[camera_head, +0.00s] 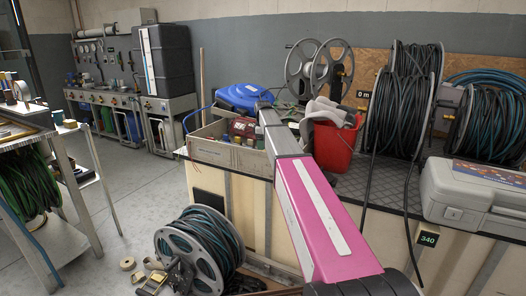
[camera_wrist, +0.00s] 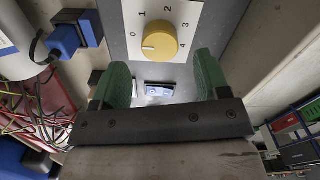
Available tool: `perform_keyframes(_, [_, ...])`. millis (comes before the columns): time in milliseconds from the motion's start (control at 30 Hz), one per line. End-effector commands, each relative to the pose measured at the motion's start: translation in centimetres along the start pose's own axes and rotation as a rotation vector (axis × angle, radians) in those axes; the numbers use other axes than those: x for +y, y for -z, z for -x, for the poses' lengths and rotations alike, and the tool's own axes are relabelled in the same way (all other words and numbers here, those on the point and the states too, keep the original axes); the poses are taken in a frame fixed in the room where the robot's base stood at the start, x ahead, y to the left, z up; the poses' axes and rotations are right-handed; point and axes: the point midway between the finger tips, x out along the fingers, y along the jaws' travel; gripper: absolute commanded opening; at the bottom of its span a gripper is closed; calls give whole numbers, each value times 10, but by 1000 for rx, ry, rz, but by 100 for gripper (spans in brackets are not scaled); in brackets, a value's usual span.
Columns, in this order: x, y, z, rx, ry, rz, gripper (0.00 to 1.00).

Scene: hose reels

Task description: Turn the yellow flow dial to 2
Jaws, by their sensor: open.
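The yellow flow dial (camera_wrist: 160,42) shows in the wrist view, at the top middle. It sits on a white plate (camera_wrist: 185,17) marked 0 to 4 around it. A pale mark on the dial lies on its left side, nearest the 0. My gripper (camera_wrist: 161,62) has green fingers, spread apart with nothing between them. The fingertips are just below the dial in the picture, one to each side, and appear not to touch it. I cannot make out the dial or my gripper in the head view, where my arm reaches away over the bench.
In the wrist view, red and green wires (camera_wrist: 35,105) and a blue connector (camera_wrist: 68,40) lie left. In the head view, a red bucket (camera_head: 335,146), a crate (camera_head: 205,150), cable reels (camera_head: 402,110) and a grey case (camera_head: 478,195) crowd the bench. Open floor lies left.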

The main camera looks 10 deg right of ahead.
Motion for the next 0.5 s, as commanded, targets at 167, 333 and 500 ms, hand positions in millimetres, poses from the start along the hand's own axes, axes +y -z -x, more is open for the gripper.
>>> perform_keyframes(167, [0, 0, -25, 0, 1, 0, 69])
perform_keyframes(333, [0, 0, -36, 0, -1, 0, 69])
perform_keyframes(500, [0, 0, -39, 0, -1, 0, 69])
